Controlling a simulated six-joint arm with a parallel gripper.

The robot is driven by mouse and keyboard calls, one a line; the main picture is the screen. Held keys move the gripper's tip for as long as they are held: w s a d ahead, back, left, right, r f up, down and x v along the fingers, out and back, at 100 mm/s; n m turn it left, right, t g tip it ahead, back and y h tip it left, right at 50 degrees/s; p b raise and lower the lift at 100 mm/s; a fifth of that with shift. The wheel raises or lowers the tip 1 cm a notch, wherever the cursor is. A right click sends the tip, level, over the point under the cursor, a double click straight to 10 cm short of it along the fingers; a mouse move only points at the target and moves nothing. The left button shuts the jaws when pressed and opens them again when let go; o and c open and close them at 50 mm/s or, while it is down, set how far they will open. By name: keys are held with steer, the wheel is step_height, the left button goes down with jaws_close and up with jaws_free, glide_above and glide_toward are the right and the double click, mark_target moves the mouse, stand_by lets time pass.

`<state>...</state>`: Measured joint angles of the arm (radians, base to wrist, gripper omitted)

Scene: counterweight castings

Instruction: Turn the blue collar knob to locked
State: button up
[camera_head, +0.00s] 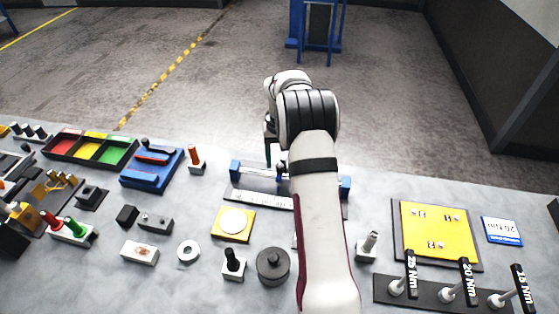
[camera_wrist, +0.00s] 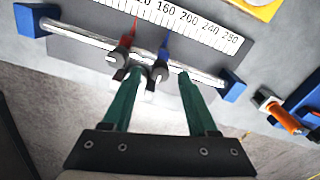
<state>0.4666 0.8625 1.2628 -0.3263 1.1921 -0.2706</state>
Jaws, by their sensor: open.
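A steel rail (camera_wrist: 203,76) runs between two blue end blocks (camera_wrist: 30,20) above a white scale (camera_wrist: 196,22). Two collars sit on the rail: one has a red pointer (camera_wrist: 134,32) and a dark knob (camera_wrist: 119,55), the other has a blue pointer (camera_wrist: 164,46) and a dark knob (camera_wrist: 160,72). In the wrist view my gripper (camera_wrist: 159,73) is open, its green fingers on either side of the blue collar's knob. The left finger looks very close to the knob; contact cannot be told. In the head view my arm hides part of the rail and most of my gripper (camera_head: 268,150).
A yellow plate with a white disc (camera_head: 233,223) and a dark round weight (camera_head: 273,266) lie in front of the rail. An orange-handled piece (camera_head: 195,157) and a blue fixture (camera_head: 150,170) stand left. A yellow board (camera_head: 438,235) and torque handles (camera_head: 448,292) are right.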

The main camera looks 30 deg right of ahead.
steer(key=shift+f, duration=0.4)
jaws_close()
